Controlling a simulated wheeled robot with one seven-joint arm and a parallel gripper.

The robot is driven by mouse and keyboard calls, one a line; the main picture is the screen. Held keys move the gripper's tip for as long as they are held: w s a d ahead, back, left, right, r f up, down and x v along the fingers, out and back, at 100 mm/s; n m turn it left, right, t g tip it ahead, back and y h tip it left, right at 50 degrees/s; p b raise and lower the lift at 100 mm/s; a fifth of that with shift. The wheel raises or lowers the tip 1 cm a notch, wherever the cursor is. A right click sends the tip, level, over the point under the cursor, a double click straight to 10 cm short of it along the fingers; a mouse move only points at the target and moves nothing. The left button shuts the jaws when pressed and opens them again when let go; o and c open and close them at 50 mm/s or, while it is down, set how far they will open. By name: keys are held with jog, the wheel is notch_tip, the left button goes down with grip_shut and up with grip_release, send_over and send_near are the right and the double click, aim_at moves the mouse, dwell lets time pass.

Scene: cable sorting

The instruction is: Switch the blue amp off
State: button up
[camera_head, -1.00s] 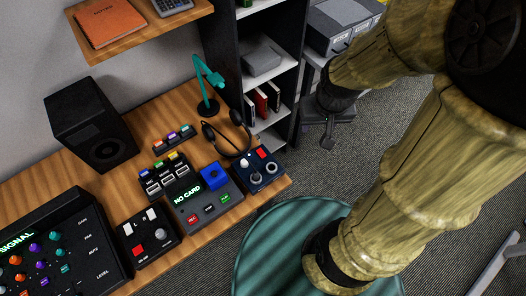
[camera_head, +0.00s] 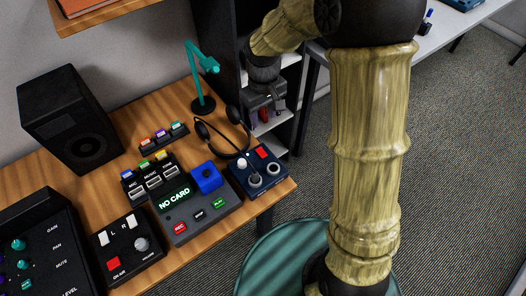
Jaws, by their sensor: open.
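The blue amp (camera_head: 247,174) is a small dark blue box at the right end of the wooden desk. Its top carries a red switch (camera_head: 261,153), a white knob (camera_head: 241,163) and two round sockets with pale rims. I cannot tell the switch's position from here. My gripper (camera_head: 264,108) is in front of the dark shelf unit, above the amp in the picture and apart from it. It is open, and its fingers are small and dark in this view.
A teal lamp (camera_head: 193,72) stands behind. A green round seat (camera_head: 272,262) is below the desk.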

aim_at(263, 155)
notch_tip(263, 155, down, 18)
jog(key=shift+r+b, duration=0.25)
jog(key=shift+b, duration=0.05)
dwell(0.4)
